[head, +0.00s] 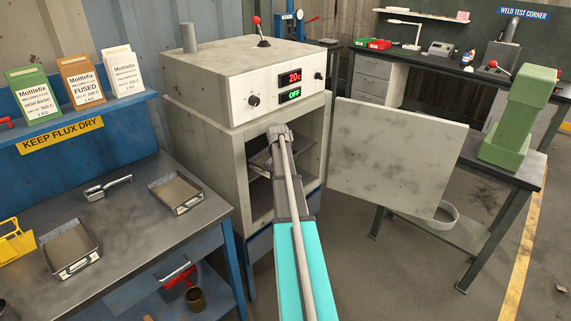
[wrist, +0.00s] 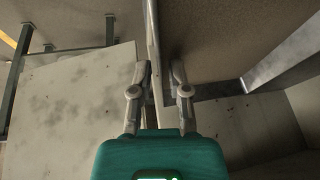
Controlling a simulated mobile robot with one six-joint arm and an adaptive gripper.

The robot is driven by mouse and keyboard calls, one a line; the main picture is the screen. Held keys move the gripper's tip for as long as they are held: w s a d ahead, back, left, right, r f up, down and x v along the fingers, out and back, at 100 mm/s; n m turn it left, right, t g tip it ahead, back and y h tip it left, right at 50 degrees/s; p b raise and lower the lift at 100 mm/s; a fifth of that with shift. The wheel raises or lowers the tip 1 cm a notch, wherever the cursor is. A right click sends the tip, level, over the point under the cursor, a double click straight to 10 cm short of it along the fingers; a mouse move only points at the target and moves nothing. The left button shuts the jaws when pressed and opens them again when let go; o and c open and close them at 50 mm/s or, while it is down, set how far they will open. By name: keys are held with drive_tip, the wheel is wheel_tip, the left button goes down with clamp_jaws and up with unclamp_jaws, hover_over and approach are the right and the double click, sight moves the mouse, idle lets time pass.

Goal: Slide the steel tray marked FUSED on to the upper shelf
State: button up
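Two shallow steel trays lie on the bench at left: one tray (head: 70,248) near the front, another tray (head: 177,192) nearer the oven. Their front tags are too small to read, so I cannot tell which is FUSED. The grey oven (head: 210,110) stands open; a shelf-like pale surface (head: 262,159) shows inside, partly hidden by my arm. My gripper (head: 280,132) is at the oven mouth, just under its control panel. In the wrist view my gripper (wrist: 161,66) has its fingers apart, with no tray between them; a narrow upright edge shows between or behind them.
The oven door (head: 390,155) is swung wide to the right of my arm. A blue shelf (head: 90,110) holds several flux packs. A metal-handled tool (head: 107,187) lies on the bench. A green machine (head: 517,115) stands on the right bench. Floor at right is partly clear.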

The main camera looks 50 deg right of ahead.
drive_tip(key=shift+o, duration=1)
drive_tip(key=shift+r, duration=0.1)
